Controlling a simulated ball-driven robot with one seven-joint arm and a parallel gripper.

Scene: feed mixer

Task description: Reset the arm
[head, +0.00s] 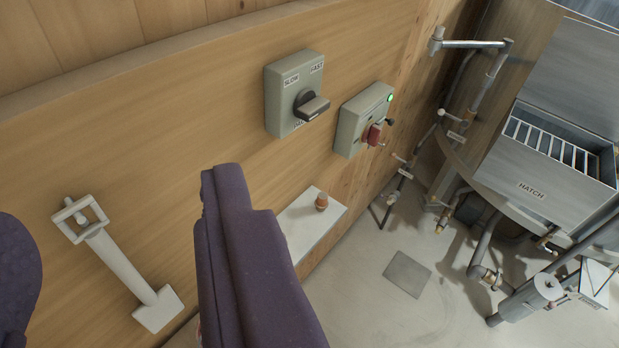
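A dark purple padded part of mine (245,260) rises from the bottom edge in the head view, in front of the wooden wall. It looks like the end of my arm at my gripper. Another purple part of mine is cut off by the left edge. No clear pair of fingertips shows, so I cannot tell whether my gripper is open or shut. I see nothing held. The arm's full pose is not visible.
A switch box marked SLOW and FAST (275,105) and a control box with a green light (346,128) are on the wooden wall (130,130). Pipes and a HATCH box (545,175) fill the right.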

